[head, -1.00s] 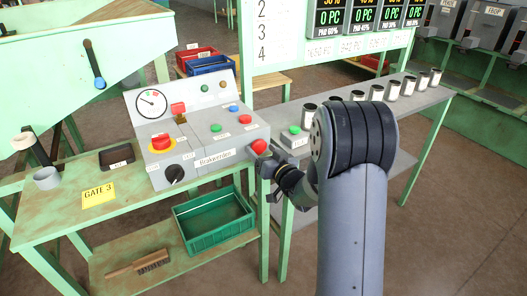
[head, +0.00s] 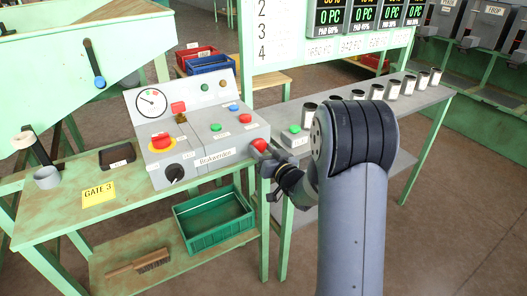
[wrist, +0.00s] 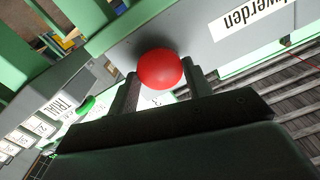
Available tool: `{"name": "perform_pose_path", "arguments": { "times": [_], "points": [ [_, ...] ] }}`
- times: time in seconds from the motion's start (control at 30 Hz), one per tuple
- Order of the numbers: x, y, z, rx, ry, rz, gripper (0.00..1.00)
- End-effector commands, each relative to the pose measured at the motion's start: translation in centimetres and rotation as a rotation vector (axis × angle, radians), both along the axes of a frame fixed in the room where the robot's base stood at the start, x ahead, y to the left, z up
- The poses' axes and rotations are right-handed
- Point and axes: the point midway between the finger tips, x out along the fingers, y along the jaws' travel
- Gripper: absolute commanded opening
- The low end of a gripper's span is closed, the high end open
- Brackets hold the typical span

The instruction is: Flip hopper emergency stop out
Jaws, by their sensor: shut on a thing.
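A round red knob (head: 259,145) sits on the right side of the grey control box (head: 205,158). My gripper (head: 268,163) is at this knob, at the box's right end. In the wrist view the red knob (wrist: 160,69) is between the two fingers of my gripper (wrist: 163,84), which are shut on it. A separate red mushroom button on a yellow base (head: 161,141) is on the box's left part, away from my gripper. No readable label shows which of the two is the hopper emergency stop.
A green button box (head: 294,138) stands close to my gripper on the right, with a row of cans (head: 393,90) behind. A green crate (head: 213,220) is on the shelf below. A black rotary knob (head: 174,173) is on the box's front left.

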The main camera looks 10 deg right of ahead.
Motion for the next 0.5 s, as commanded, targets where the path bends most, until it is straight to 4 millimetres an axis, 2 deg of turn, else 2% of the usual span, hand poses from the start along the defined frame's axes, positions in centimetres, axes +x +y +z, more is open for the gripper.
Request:
{"name": "perform_pose_path", "arguments": {
  "times": [0.3, 0.5],
  "points": [
    [-1.5, -0.6, -0.1, -0.002, -0.002, 0.000, 0.07],
    [-1.6, -0.5, -0.1, -0.001, 0.002, 0.000, 0.06]
  ]
}}
